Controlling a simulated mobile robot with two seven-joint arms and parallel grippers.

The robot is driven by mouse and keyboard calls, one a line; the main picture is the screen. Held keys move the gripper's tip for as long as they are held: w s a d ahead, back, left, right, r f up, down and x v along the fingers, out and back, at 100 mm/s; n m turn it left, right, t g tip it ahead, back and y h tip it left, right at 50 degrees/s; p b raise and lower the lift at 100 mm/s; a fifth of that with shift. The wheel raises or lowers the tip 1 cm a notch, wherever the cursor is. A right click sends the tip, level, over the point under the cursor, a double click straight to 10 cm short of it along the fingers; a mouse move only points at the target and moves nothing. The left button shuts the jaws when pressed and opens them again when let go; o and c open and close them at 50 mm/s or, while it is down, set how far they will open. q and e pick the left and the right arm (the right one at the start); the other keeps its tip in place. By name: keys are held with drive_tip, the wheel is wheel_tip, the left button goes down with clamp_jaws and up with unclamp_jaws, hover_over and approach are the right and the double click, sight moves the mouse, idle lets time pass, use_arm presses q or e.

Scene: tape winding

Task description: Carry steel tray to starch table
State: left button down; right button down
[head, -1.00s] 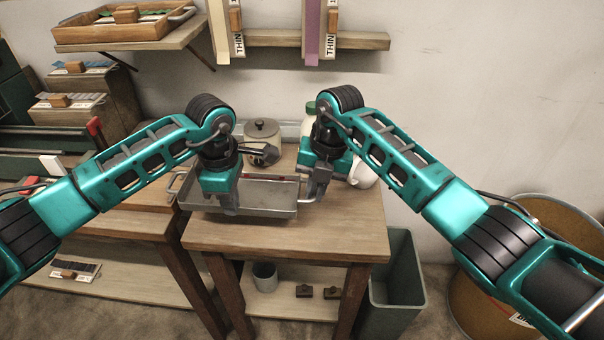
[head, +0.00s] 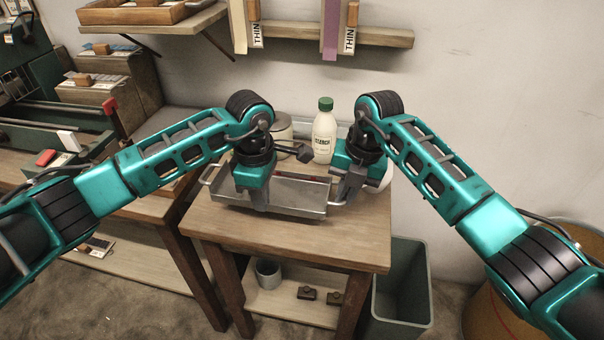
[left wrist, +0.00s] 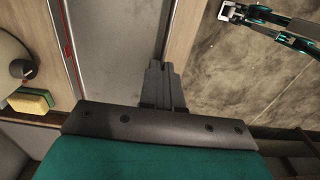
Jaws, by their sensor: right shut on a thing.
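The steel tray (head: 296,191) is a shallow grey metal tray at the wooden table (head: 300,236) in the middle of the head view. Whether it rests on the tabletop or hangs just above it, I cannot tell. My right gripper (head: 342,196) is shut on the tray's right end; the arm partly hides the grip. The tray's left handle (head: 208,174) is free. My left gripper (head: 259,204) is at the tray's front wall with its fingers together. In the left wrist view, its fingers (left wrist: 162,72) overlap the tray's edge beside the bare tray floor (left wrist: 115,40).
A green bin (head: 402,290) stands right of the table. The tabletop's front strip is clear.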

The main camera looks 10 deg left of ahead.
use_arm(q)
drive_tip(key=shift+a, duration=0.1)
use_arm(e)
drive_tip(key=shift+f, duration=0.1)
